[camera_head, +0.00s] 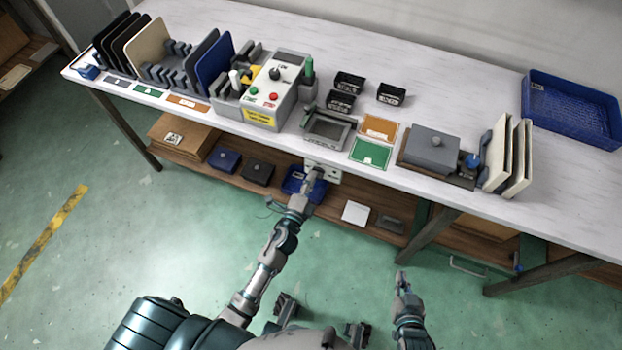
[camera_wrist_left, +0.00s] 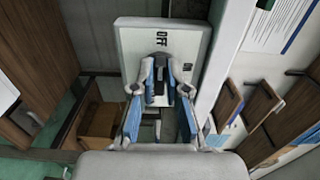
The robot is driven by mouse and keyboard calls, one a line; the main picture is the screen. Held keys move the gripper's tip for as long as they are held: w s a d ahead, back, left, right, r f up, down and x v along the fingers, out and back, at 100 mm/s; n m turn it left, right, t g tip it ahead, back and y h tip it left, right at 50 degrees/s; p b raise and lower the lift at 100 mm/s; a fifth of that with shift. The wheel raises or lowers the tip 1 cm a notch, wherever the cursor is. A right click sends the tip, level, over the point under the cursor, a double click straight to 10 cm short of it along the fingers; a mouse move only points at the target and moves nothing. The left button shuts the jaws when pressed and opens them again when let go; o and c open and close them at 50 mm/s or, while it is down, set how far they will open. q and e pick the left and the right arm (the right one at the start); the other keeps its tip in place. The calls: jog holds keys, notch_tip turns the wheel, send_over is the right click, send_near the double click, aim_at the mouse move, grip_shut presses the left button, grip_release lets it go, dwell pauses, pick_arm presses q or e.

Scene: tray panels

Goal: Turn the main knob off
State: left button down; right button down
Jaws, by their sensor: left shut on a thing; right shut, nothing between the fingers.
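A white switch panel (camera_head: 334,175) is mounted below the table's front edge. In the left wrist view, the panel (camera_wrist_left: 190,40) carries the label OFF at the top and ON towards the right. The dark main knob (camera_wrist_left: 159,80) is between the fingers of my left gripper (camera_wrist_left: 160,72). Its bar looks roughly in line with OFF. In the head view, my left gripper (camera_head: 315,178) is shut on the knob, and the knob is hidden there. My right gripper (camera_head: 402,280) is shut and empty, over the floor in front of the table.
A grey control box (camera_head: 268,98) with a dial and coloured buttons stands on the white table (camera_head: 440,80). A blue crate (camera_head: 570,108) stands at the right end. Small blue and black boxes lie on the lower shelf (camera_head: 195,150). The floor before the table is clear.

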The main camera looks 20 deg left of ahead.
pick_arm(q)
jog(key=shift+s+f, duration=0.15)
jog(key=shift+f, duration=0.3)
jog(key=c, duration=1.3)
grip_release()
jog(key=shift+o, duration=0.6)
jog(key=shift+r, duration=0.2)
jog(key=s, duration=1.1)
jog(key=shift+s+a, duration=0.2)
jog(key=shift+s, duration=0.2)
